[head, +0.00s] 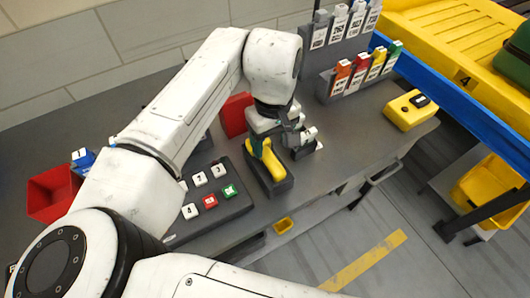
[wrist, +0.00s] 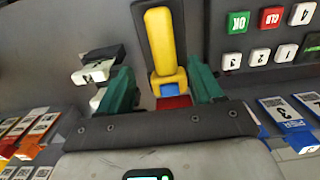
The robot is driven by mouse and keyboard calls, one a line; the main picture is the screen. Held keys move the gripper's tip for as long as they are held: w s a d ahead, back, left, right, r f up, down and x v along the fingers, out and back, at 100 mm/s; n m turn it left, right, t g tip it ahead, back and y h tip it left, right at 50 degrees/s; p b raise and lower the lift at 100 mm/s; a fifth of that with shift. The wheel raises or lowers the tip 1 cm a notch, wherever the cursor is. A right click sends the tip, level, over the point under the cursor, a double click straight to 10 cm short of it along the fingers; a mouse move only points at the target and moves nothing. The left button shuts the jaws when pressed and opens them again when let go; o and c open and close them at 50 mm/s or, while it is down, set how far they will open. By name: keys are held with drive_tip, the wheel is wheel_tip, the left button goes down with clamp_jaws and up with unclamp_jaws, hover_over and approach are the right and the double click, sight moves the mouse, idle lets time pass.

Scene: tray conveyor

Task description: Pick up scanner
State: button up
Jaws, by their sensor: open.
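The scanner (head: 268,160) is yellow and sits in a dark cradle (head: 280,186) on the grey bench, right of the keypad. In the wrist view the yellow scanner (wrist: 160,40) points up the picture, with a blue part and a red part at its lower end. My gripper (wrist: 164,84) is open, with one green finger on each side of the scanner's lower end. Gaps show between the fingers and the scanner. In the head view my gripper (head: 266,142) is over the scanner's far end and partly hides it.
A keypad (head: 234,206) lies left of the cradle. A white-and-black item (head: 308,142) stands close on the right. A red bin (head: 236,112) is behind, with tag racks (head: 326,86) farther back. A yellow device (head: 410,110) sits at the bench's right.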

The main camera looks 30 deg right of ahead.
sight(270, 158)
drive_tip(key=shift+a+f+p, duration=0.15)
drive_tip(key=shift+f+p, duration=0.05)
drive_tip(key=shift+f, duration=1.3)
drive_tip(key=shift+a+f+p, duration=0.15)
drive_tip(key=shift+f, duration=1.3)
drive_tip(key=shift+c, duration=0.3)
drive_tip(key=shift+s, duration=0.1)
clamp_jaws()
